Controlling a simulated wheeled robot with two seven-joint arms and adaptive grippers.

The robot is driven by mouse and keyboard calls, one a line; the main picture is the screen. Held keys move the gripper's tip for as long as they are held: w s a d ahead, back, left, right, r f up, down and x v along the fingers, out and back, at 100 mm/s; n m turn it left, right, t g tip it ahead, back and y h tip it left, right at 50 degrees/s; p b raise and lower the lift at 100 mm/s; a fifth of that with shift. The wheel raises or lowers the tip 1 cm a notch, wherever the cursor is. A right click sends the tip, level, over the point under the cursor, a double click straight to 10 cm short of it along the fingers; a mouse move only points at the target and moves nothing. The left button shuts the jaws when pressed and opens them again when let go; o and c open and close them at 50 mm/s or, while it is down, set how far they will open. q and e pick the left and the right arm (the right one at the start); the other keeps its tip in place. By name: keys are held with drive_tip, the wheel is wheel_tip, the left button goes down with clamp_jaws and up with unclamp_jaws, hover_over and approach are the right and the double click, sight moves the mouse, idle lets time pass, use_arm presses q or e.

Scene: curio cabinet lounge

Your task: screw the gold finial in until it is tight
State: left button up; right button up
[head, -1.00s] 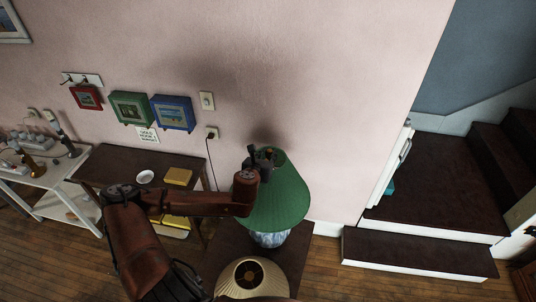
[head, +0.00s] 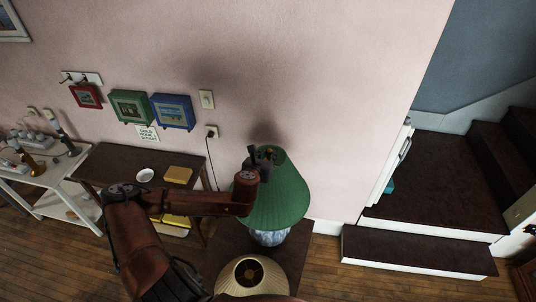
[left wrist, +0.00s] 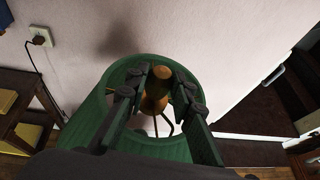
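The gold finial (left wrist: 156,103) is a rounded, brass-coloured piece standing at the centre of the top opening of the green lampshade (head: 282,195). The shade also shows in the left wrist view (left wrist: 87,120). My left gripper (head: 262,155) is at the shade's top. In the left wrist view its two fingers (left wrist: 161,78) stand apart, one on each side of the finial, with narrow gaps visible, so it looks open. In the head view the finial is small and partly hidden by the gripper. The lamp's blue-and-white base (head: 270,238) stands below. My right gripper is not in view.
A second, cream pleated shade (head: 232,276) stands in front of the green lamp. A dark side table (head: 130,160) with a white dish (head: 145,175) and yellow box (head: 178,174) is to the left. The wall is close behind the lamp; dark steps (head: 420,250) are at right.

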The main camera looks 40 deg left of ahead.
use_arm(q)
drive_tip(key=o, duration=0.5)
drive_tip(key=shift+s, duration=0.1)
drive_tip(key=v, duration=0.7)
drive_tip(key=shift+s+r, duration=0.1)
